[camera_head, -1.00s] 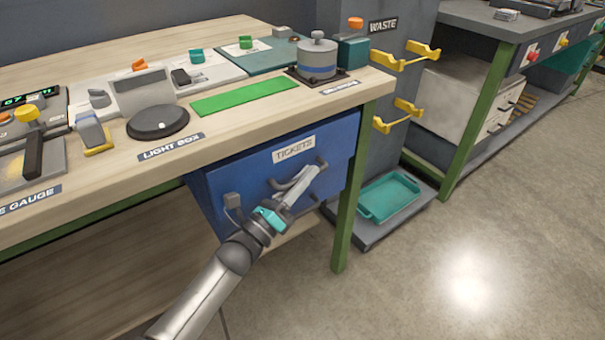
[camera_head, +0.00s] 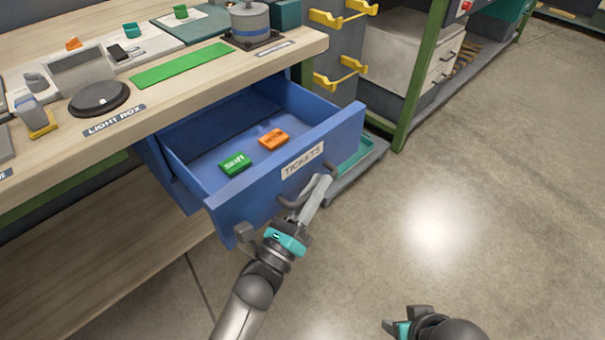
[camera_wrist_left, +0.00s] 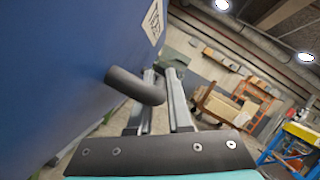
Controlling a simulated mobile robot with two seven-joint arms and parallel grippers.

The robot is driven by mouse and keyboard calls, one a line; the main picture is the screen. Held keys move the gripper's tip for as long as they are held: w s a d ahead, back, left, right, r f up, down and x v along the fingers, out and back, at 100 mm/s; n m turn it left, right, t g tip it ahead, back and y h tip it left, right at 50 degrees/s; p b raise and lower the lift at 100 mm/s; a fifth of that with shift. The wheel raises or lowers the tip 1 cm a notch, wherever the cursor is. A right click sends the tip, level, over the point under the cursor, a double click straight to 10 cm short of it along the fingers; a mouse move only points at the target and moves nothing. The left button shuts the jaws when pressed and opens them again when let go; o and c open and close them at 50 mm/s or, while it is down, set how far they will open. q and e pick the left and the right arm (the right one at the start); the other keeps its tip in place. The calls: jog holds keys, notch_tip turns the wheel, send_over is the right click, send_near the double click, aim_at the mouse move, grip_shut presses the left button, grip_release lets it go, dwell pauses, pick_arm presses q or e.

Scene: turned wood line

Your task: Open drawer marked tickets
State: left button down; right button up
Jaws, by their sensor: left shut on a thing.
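The blue drawer (camera_head: 258,197) marked TICKETS is pulled well out from under the bench in the head view. Its label (camera_head: 303,161) is on the front panel. A green block (camera_head: 235,164) and an orange block (camera_head: 273,139) lie inside it. My left gripper (camera_head: 318,186) is shut on the drawer's dark bar handle (camera_head: 290,201). In the left wrist view the handle (camera_wrist_left: 137,86) curves out from the blue front toward the fingers (camera_wrist_left: 160,102). My right gripper (camera_head: 392,326) is at the bottom edge, away from the drawer; its finger opening is unclear.
The wooden bench top (camera_head: 65,138) above the drawer holds a black round pad (camera_head: 98,97), a green strip (camera_head: 182,64) and a grey-blue pot (camera_head: 250,22). A teal tray (camera_head: 357,152) sits low behind the drawer. The floor at right is clear.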

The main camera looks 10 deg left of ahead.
pick_arm(q)
jog(key=shift+s+d, duration=0.2)
jog(key=shift+d, duration=0.05)
pick_arm(e)
jog(key=shift+f, duration=0.1)
pick_arm(q)
jog(key=c, duration=1.1)
grip_release()
jog(key=p+v, duration=0.1)
jog(key=v, duration=1.4)
jog(key=shift+s+a+p, duration=0.1)
jog(key=shift+s+p, duration=0.05)
jog(key=shift+p, duration=0.25)
pick_arm(e)
jog(key=f, duration=0.3)
jog(key=shift+s+f+g, duration=0.3)
jog(key=shift+s, duration=0.05)
